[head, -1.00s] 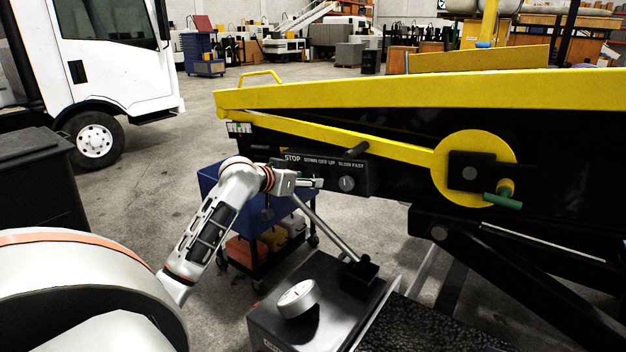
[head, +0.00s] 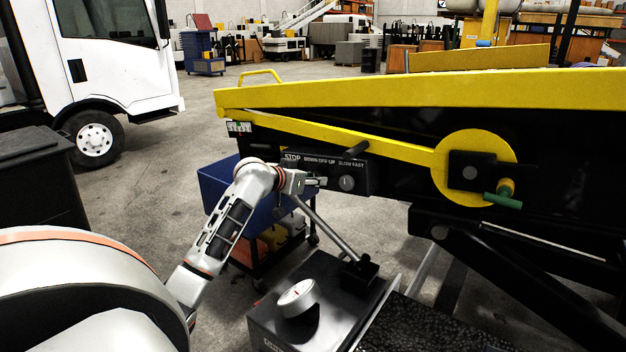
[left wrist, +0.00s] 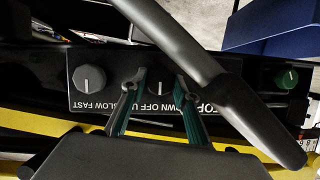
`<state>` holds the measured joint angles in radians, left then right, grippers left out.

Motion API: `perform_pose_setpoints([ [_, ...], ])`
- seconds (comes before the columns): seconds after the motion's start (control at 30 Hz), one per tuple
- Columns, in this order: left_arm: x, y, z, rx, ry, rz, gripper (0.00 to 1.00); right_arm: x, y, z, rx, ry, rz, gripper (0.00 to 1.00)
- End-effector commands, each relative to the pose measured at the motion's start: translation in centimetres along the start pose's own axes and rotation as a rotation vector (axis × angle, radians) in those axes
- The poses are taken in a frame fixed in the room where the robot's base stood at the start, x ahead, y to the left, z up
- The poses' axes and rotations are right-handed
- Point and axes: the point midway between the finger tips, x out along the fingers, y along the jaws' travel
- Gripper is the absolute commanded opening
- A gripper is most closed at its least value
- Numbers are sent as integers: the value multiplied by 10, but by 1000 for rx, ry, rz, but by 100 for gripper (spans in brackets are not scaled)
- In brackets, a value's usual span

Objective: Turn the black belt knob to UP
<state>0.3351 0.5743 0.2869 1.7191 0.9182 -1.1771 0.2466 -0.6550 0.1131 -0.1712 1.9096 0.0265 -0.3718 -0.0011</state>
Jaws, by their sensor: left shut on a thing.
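The black belt knob (left wrist: 160,88) is on the dark control panel (left wrist: 100,103), by the DOWN OFF UP lettering, which appears upside down in the left wrist view. Its light mark looks roughly in line with OFF. My left gripper (left wrist: 159,84) has a finger on each side of the knob and is shut on it. In the head view my left gripper (head: 318,182) reaches the panel from the left and hides the knob. My right gripper is not in view.
A grey SLOW FAST knob (left wrist: 89,78) sits beside the belt knob. A black bar (left wrist: 190,50) crosses close in front of the panel in the wrist view. A blue cart (head: 222,185) stands behind my left arm. A yellow-edged conveyor (head: 400,92) extends above the panel.

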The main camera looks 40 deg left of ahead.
Motion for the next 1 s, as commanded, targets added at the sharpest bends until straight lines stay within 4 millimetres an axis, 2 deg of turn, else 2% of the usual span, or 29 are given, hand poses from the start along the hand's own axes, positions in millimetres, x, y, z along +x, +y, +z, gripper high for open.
perform_pose_setpoints([
  [0.37,0,1,0,124,0,-50,8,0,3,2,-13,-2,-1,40],
  [1.0,0,4,1,593,1,-244,8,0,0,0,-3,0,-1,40],
])
